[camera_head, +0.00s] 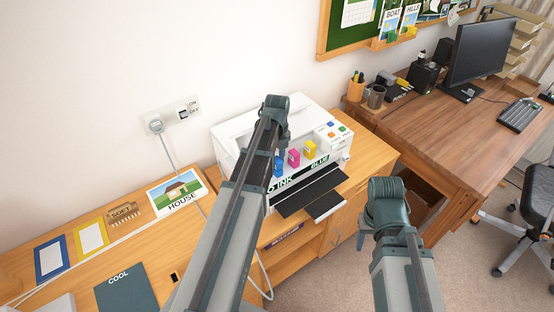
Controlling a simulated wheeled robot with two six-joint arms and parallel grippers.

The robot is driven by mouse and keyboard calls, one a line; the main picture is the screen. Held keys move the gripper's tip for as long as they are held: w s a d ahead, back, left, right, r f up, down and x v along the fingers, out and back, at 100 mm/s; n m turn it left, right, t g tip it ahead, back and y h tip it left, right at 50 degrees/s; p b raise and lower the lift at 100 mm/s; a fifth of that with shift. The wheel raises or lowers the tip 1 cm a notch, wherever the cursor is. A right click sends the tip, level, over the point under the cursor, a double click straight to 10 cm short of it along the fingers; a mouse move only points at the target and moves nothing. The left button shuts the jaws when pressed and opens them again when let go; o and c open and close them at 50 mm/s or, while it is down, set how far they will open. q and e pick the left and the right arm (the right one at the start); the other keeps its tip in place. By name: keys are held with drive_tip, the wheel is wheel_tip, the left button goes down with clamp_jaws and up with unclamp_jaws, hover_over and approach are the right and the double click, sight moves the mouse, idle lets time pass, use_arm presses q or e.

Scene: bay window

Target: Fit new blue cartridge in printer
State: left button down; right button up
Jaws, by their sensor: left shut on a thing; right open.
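The white printer (240,118) stands on the wooden counter against the wall. Its front display reads INK and BLUE, with part of the text hidden by my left arm. A blue cartridge (278,168), a magenta cartridge (294,158) and a yellow cartridge (310,149) show in a row at its front. My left gripper (279,142) is shut at the blue cartridge; its fingers are mostly hidden, and I cannot tell how far the cartridge is seated. My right gripper (361,238) is open, mostly hidden by its own arm, in front of the counter at the right.
A dark output tray (310,190) juts from the printer's front. The HOUSE picture (178,192), a SOFT block (122,213), framed cards and a COOL folder (127,288) lie on the left counter. A desk (445,125) with a monitor (480,58) stands at the right.

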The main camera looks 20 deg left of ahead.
sight(277, 160)
use_arm(q)
drive_tip(key=shift+f, duration=0.4)
drive_tip(key=c, duration=0.5)
unclamp_jaws()
drive_tip(key=shift+r, duration=0.1)
drive_tip(key=shift+r, duration=0.1)
wheel_tip(277, 160, up, 14)
drive_tip(key=p, duration=1.3)
drive_tip(key=shift+f, duration=0.2)
drive_tip(key=shift+d, duration=0.1)
drive_tip(key=s+d+f+n+b, duration=0.2)
drive_tip(key=s+d+n, duration=0.7)
drive_tip(key=d+n, duration=0.1)
drive_tip(key=s+d+f+n+y+b, duration=0.1)
drive_tip(key=s+d+f+n+b, duration=0.1)
drive_tip(key=s+d+n, duration=0.7)
drive_tip(key=d+n, duration=0.1)
drive_tip(key=d, duration=0.3)
drive_tip(key=shift+d+f, duration=0.2)
drive_tip(key=shift+f, duration=0.2)
